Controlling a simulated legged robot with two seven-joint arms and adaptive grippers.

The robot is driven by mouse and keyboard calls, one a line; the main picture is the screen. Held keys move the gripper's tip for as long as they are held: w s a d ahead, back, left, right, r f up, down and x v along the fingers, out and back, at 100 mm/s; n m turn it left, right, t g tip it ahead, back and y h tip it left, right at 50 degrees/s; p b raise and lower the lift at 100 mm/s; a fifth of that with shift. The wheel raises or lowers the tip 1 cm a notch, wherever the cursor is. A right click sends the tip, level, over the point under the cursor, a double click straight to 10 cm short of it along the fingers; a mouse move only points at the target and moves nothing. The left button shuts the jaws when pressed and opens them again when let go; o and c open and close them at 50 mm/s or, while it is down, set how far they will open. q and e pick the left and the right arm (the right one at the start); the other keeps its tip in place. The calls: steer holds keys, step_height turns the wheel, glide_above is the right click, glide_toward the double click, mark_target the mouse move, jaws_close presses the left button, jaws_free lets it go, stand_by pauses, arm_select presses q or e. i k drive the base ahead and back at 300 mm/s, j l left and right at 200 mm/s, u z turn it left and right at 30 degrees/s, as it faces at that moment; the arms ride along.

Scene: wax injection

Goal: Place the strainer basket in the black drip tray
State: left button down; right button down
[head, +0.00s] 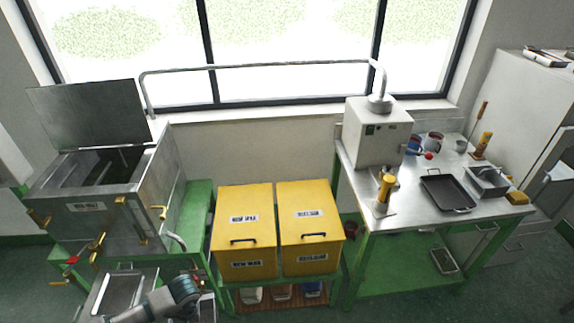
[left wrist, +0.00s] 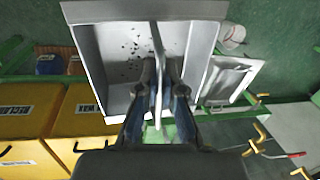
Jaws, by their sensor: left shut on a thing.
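The strainer basket (left wrist: 118,62) is a grey metal box with dark specks or holes inside, large in the left wrist view. My left gripper (left wrist: 160,72) is shut on an upright thin metal wall of it, with a finger on either side. In the head view my left arm comes in at the bottom left, and its fingertips cannot be made out. The black drip tray (head: 450,193) is a shallow dark rectangle with end handles, lying on the right-hand table, and looks empty. My right gripper is not in view.
A metal tank (head: 90,210) with raised lid stands left, with a metal tray (head: 125,290) below it. Two yellow bins (head: 245,225) fill the middle. On the right table are a machine (head: 375,135), mugs (head: 433,140) and a metal box (head: 488,180) beside the tray.

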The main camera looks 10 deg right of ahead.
mark_target(446, 195)
steer(key=k+l, duration=0.1)
steer(key=l, duration=1.75)
steer(key=k+l, duration=0.15)
steer(key=l, duration=0.8)
steer(key=k+l, duration=0.1)
steer(key=l, duration=2.65)
